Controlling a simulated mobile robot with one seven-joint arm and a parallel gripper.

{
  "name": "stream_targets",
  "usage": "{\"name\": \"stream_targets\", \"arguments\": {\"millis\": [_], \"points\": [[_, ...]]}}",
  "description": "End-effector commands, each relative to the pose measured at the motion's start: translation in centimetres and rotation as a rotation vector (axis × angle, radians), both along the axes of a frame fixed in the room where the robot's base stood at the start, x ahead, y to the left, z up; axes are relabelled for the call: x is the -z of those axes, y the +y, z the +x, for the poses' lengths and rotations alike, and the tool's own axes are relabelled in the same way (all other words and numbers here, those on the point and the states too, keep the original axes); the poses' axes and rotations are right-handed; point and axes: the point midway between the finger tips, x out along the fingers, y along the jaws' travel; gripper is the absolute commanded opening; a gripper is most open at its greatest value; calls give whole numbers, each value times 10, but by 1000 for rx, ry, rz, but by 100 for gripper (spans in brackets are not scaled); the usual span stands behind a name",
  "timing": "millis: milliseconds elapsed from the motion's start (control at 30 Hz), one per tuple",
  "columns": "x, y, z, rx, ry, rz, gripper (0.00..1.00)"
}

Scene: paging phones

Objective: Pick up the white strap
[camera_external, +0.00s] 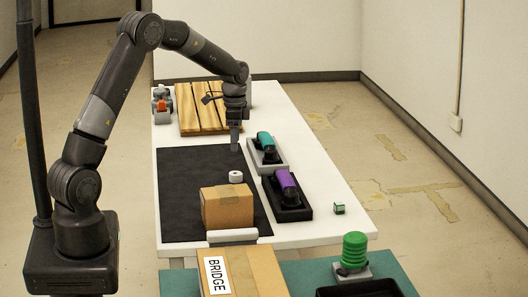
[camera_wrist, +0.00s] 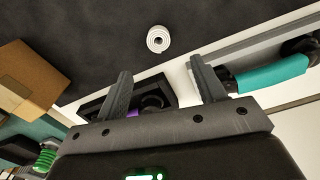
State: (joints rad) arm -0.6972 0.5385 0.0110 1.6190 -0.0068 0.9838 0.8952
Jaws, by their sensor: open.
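The white strap (camera_external: 235,177) is a small white roll on the black mat (camera_external: 190,180), just behind the cardboard box. In the wrist view the strap (camera_wrist: 158,39) shows as a coiled white spiral on the dark mat, ahead of the fingertips and between them from side to side. My gripper (camera_external: 235,148) points down above the far right part of the mat, farther back than the strap. In the wrist view my gripper (camera_wrist: 160,87) has its two fingers wide apart with nothing between them. The gripper and the strap are apart.
A cardboard box (camera_external: 228,207) stands on the mat near the strap. A teal handset (camera_external: 265,141) and a purple handset (camera_external: 287,182) sit in cradles on the right. A wooden slatted board (camera_external: 205,112) lies at the back. A small green cube (camera_external: 339,208) is at front right.

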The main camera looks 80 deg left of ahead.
Motion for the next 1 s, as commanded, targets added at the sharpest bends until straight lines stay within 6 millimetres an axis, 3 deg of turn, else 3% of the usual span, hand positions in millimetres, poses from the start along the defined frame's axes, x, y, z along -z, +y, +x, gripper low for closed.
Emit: {"name": "stream_targets", "arguments": {"millis": [300, 567, 833, 1000], "points": [[47, 0, 0, 0, 3, -3, 63], [63, 0, 0, 0, 1, -2, 63], [102, -2, -1, 0, 3, -3, 63], [107, -2, -1, 0, 0, 0, 63]]}}
